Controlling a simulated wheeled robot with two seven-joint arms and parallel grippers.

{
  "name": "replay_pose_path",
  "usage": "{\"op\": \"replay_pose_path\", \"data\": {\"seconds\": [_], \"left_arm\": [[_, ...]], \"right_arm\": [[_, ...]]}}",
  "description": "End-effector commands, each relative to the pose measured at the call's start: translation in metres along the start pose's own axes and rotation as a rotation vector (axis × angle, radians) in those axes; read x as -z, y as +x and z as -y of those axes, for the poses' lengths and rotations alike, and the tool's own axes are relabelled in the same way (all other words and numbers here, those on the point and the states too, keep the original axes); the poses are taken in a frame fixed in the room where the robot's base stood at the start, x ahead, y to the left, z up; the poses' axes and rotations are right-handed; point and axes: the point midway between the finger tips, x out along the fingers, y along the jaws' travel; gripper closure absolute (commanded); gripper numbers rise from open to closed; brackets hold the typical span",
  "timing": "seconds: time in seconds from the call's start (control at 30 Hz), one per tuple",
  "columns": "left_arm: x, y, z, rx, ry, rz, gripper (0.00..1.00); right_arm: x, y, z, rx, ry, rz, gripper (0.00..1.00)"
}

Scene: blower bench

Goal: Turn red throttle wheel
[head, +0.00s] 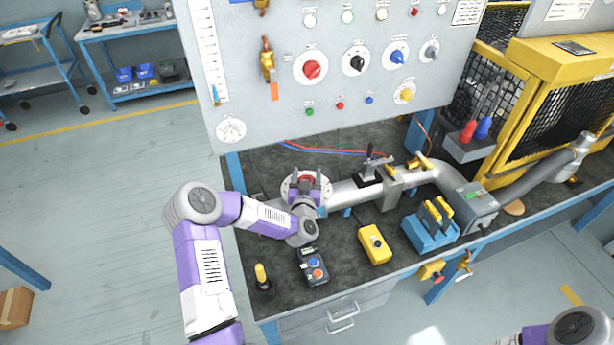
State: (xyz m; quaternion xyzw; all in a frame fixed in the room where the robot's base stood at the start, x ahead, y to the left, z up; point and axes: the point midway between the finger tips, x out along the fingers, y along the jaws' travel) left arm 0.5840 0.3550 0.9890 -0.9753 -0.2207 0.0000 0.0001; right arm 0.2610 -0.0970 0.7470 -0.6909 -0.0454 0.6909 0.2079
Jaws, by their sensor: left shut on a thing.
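The red throttle wheel (306,180) is a small red part at the centre of a round pale disc at the left end of the grey pipe (345,191) on the bench. My left gripper (306,184) reaches in from the left and is shut on the wheel. Its fingers and wrist hide much of the wheel, so its turn angle cannot be read. Part of my right arm shows at the bottom right corner; its gripper is outside the picture.
A panel (280,110) with coloured knobs, including a red knob (312,69), stands behind the bench. A control box (312,268), a yellow box (375,245) and a blue holder (432,235) stand near the front edge. A yellow cage (565,65) is at right.

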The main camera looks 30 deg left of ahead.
Motion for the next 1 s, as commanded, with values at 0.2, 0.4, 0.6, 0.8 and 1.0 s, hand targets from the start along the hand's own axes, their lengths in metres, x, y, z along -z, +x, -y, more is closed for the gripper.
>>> {"op": "replay_pose_path", "data": {"seconds": [0.2, 0.4, 0.6, 0.8, 1.0], "left_arm": [[0.0, 0.0, -0.001, 0.08, 0.001, -0.003, 0.67], [0.0, -0.001, 0.001, 0.23, 0.0, -0.005, 0.67], [0.0, -0.001, 0.004, 0.414, -0.002, -0.007, 0.67], [0.0, -0.003, 0.007, 0.588, -0.002, -0.005, 0.67], [0.0, -0.004, 0.01, 0.728, -0.003, -0.003, 0.67]], "right_arm": [[0.0, 0.007, -0.003, 0.0, 0.0, 0.0, 1.0], [0.001, 0.017, -0.006, 0.0, 0.0, 0.0, 1.0], [0.001, 0.025, -0.009, 0.0, 0.0, 0.0, 1.0], [0.001, 0.03, -0.011, 0.0, 0.0, 0.0, 1.0], [0.002, 0.034, -0.013, 0.0, 0.0, 0.0, 1.0]]}}
